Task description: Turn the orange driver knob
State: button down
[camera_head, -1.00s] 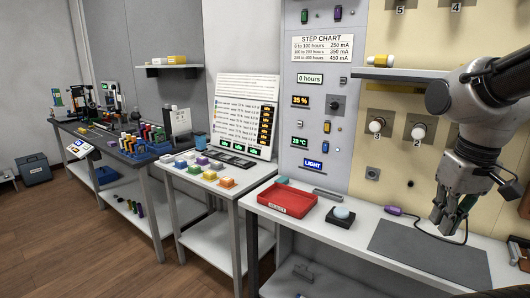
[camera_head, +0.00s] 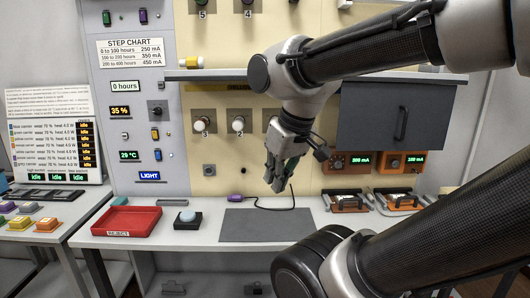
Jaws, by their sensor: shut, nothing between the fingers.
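Two driver units with small round knobs and green mA readouts sit at the right, under the grey cabinet. The left unit (camera_head: 359,160) looks redder-orange, with its knob (camera_head: 338,163) at its left side. The right unit (camera_head: 414,160) looks orange, with its knob (camera_head: 395,163) also at its left. I cannot tell for sure which is the one called orange; the knobs' pointers are too small to read. My gripper (camera_head: 275,183) is shut and empty, pointing down above the grey mat, left of both units and touching neither.
The grey cabinet (camera_head: 372,125) and shelf (camera_head: 220,75) jut out above the bench.

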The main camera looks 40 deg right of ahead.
aim_at(394, 163)
jog(key=z, duration=2)
jog(key=u, duration=1.6)
jog(key=l+z, duration=0.1)
jog(key=z, duration=0.35)
jog(key=k+l+z, duration=0.1)
jog(key=z, duration=0.4)
jog(key=l+z, duration=0.2)
jog(key=z, duration=0.25)
